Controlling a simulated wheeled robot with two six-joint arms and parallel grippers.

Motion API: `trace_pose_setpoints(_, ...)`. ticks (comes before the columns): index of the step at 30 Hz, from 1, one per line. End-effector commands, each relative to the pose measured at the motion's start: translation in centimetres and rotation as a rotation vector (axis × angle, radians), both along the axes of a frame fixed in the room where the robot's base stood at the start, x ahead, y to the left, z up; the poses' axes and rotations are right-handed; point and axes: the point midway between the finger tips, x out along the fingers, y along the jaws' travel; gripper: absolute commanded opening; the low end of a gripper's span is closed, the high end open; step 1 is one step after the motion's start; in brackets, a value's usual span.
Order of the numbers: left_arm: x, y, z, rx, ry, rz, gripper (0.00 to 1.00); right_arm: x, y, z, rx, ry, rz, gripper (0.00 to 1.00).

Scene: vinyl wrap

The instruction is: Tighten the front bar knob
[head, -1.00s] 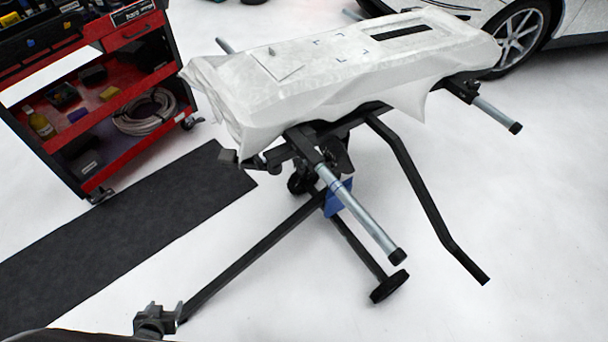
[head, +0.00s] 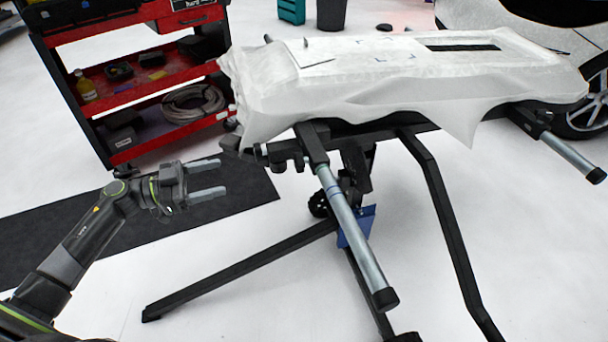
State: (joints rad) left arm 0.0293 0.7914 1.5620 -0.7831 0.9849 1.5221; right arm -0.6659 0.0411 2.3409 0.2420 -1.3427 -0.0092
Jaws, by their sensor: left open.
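A dark stand holds a part wrapped in white film (head: 400,80). Its near silver bar (head: 352,232) slopes down toward me and ends in a black cap. Dark clamp pieces (head: 288,162) sit at the stand's left end, by the top of this bar; the front bar knob is too small to pick out surely among them. My left gripper (head: 222,177) is open and empty, to the left of these pieces and apart from them, its fingers pointing right. My right gripper is not in view.
A red tool cart (head: 128,36) stands at the back left beside a dark floor mat (head: 235,190). A second silver bar (head: 570,158) sticks out at the right. Dark stand legs (head: 240,268) spread over the white floor. A car wheel (head: 590,110) is at the right edge.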

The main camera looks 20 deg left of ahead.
Motion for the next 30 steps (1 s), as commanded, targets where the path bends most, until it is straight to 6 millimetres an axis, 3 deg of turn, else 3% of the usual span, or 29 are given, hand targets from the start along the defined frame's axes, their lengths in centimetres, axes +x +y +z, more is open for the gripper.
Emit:
trace_pose_setpoints(8, 0.8, -2.2, 0.2, 0.006, 0.002, -0.031, 0.65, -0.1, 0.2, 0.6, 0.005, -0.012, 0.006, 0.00)
trace_pose_setpoints(18, 4.7, -8.4, 0.2, 0.003, -0.001, -0.029, 0.65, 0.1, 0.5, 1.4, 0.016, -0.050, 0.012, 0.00)
trace_pose_setpoints(30, 8.2, -13.8, 0.2, 0.005, 0.003, -0.027, 0.65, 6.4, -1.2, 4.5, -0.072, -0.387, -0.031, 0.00)
